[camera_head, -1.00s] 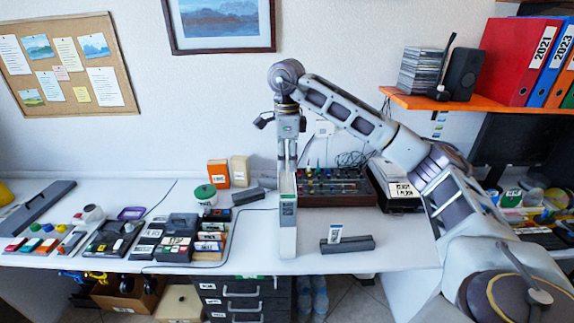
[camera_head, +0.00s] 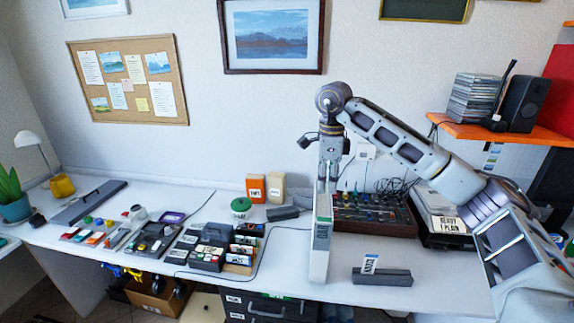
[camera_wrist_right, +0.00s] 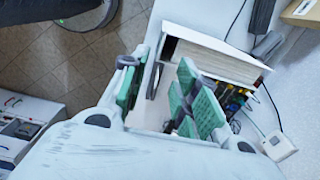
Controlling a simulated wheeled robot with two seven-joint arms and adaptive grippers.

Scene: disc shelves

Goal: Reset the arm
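My right arm comes in from the right in the head view, bends at a raised joint and hangs straight down. My left arm and gripper are not in view.
A grey holder (camera_head: 383,278) with a small upright case stands right of my gripper. A knobbed mixer (camera_head: 372,214) is behind it. Card boxes (camera_head: 243,258) and a black drawer unit (camera_head: 268,309) are to the left. An orange shelf (camera_head: 500,135) is at the right.

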